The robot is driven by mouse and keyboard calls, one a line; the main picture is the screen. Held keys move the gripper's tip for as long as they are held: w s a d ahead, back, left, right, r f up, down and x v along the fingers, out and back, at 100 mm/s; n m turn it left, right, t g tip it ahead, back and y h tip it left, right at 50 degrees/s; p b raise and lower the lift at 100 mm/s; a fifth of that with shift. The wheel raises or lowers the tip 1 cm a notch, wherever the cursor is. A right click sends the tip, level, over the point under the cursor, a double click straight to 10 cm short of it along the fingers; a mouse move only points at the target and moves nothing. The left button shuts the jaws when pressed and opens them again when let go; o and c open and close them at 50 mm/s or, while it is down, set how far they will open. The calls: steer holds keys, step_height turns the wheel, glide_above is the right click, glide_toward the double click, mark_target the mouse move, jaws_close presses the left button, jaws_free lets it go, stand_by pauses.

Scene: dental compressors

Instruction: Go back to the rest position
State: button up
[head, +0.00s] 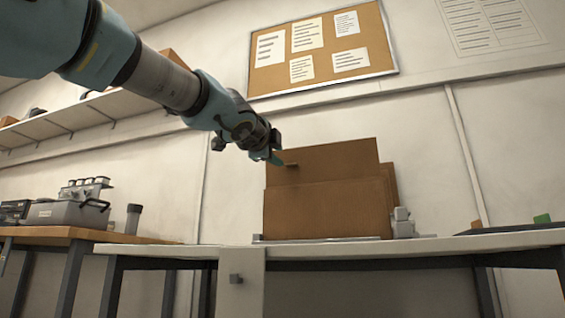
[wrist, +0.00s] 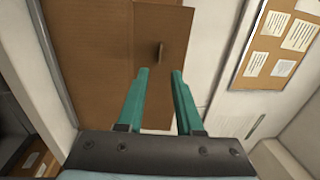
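My gripper (head: 279,161) is raised in front of a brown board box (head: 328,208) that stands on the white table. In the wrist view my gripper (wrist: 161,72) shows two teal fingers spread apart with nothing between them. Beyond the fingertips is the brown panel (wrist: 160,35) with a small brown handle (wrist: 161,52). The handle also shows in the head view (head: 291,165), close to the fingertips. The fingers look apart from it, though the exact gap is hard to tell.
The white table (head: 400,248) holds a small grey device (head: 402,223) and a dark tray (head: 510,228) at right. A wooden bench (head: 60,233) with grey equipment (head: 70,213) stands at left. A shelf (head: 80,116) and a cork board (head: 322,48) are on the wall.

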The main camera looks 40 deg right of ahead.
steer(key=shift+s+a+f, duration=0.1)
steer(key=shift+s+a, duration=0.2)
steer(key=shift+a, duration=0.2)
steer(key=shift+w, duration=0.1)
